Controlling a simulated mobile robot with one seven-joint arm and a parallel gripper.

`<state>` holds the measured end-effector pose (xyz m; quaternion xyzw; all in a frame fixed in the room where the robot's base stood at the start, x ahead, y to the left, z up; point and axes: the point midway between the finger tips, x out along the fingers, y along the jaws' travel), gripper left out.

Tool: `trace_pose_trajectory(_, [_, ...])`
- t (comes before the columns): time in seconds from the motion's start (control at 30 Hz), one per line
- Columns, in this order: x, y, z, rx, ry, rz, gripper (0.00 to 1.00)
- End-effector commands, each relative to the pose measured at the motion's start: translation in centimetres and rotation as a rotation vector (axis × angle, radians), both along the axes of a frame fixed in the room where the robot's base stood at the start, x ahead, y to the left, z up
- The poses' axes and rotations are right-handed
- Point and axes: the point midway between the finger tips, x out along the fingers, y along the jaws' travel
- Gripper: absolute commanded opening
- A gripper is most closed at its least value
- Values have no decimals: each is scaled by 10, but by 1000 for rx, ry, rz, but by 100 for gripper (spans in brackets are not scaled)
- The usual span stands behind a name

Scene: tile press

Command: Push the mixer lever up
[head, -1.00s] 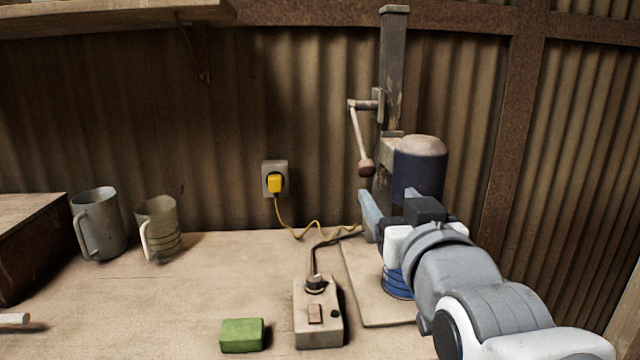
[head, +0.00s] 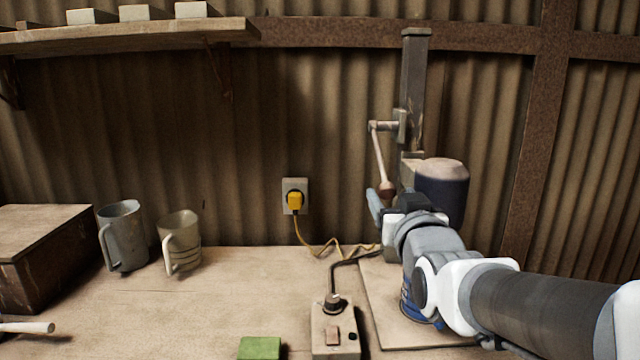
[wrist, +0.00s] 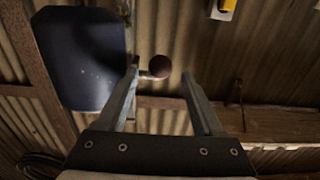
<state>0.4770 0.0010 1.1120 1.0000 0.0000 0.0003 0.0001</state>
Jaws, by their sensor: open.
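The mixer (head: 440,182) has a dark blue motor body with a pale cap, mounted on a tall grey column (head: 412,85). Its lever (head: 378,152) is a thin pale rod hanging down from a pivot on the column, with a dark reddish knob (head: 387,188) at its lower end. My gripper (head: 376,203) is just below and beside the knob in the head view, and is open and empty. In the wrist view the knob (wrist: 159,67) appears between the two spread fingertips (wrist: 160,76); whether either finger touches it I cannot tell.
A switch box (head: 335,328) and a green block (head: 259,348) lie at the table's front. A yellow plug (head: 294,200) sits in the wall socket, with its cord on the table. Two mugs (head: 122,238) (head: 180,243) and a wooden box (head: 38,245) stand left.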

Motion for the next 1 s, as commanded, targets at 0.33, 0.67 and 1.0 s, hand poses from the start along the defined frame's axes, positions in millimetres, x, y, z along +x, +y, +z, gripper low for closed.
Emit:
trace_pose_trajectory(0.33, [53, 0, -1, 0, 1, 0, 69])
trace_pose_trajectory(0.67, [73, 0, 0, 0, 1, 0, 69])
trace_pose_trajectory(1.0, [73, 0, 0, 0, 1, 0, 51])
